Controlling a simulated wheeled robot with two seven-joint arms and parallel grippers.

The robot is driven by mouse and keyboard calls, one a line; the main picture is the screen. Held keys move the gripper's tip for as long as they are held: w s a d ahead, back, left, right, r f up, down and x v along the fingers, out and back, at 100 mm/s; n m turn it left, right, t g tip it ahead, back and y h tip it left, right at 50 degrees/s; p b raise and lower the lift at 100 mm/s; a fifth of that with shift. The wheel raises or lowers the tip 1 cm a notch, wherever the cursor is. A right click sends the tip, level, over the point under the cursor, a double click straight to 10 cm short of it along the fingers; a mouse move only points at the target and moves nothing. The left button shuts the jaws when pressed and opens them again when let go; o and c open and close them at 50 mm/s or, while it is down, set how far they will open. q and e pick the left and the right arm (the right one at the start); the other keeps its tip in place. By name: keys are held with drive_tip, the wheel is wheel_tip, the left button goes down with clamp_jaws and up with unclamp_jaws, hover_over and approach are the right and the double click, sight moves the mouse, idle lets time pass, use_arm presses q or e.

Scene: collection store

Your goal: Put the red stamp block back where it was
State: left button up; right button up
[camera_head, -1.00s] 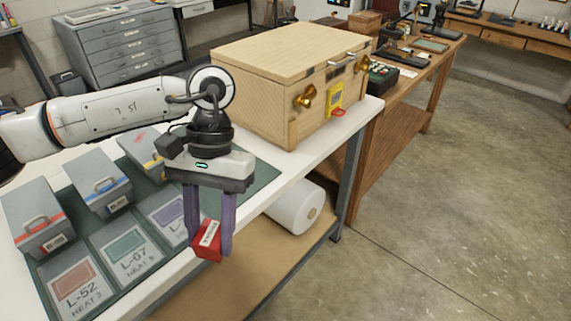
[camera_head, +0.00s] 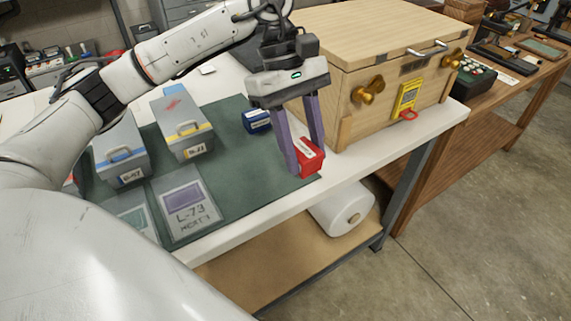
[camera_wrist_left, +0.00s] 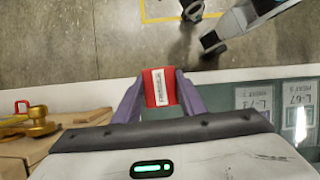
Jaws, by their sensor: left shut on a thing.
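The red stamp block (camera_head: 309,158) has a white label on its face. My left gripper (camera_head: 301,160) is shut on it, one purple finger on each side, near the front edge of the green mat (camera_head: 240,180) on the white bench. In the left wrist view the red block (camera_wrist_left: 158,88) sits between the fingertips, label showing. I cannot tell whether it touches the mat. A blue block (camera_head: 257,121) with a label stands on the mat to the left of the gripper. My right gripper is not in view.
A wooden chest (camera_head: 385,65) with brass knobs stands just right of the gripper. Grey boxes, one with a yellow band (camera_head: 182,122) and one with a blue band (camera_head: 119,150), stand left. An L-73 card (camera_head: 186,205) lies on the mat. A white roll (camera_head: 343,208) is on the shelf below.

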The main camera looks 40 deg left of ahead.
use_arm(q)
drive_tip(key=w+a+r+n+t+y+b, duration=0.1)
drive_tip(key=w+a+n+t+b, duration=0.2)
drive_tip(key=n, duration=0.6)
drive_tip(key=w+a+r+n+t+y+b, duration=0.1)
drive_tip(key=w+a+r+n+t+y, duration=0.15)
drive_tip(key=a+n, duration=0.4)
drive_tip(key=f, duration=0.2)
drive_tip(key=d+f+n, duration=0.1)
drive_tip(key=f, duration=0.1)
drive_tip(key=f+n+h, duration=0.1)
drive_tip(key=f, duration=0.1)
drive_tip(key=shift+d+b, duration=0.2)
drive_tip(key=shift+b, duration=0.1)
drive_tip(key=shift+f, duration=2.3)
drive_tip(key=shift+f+b, duration=0.15)
drive_tip(key=shift+b, duration=0.15)
drive_tip(key=o, duration=0.9)
drive_tip(key=shift+c, duration=0.2)
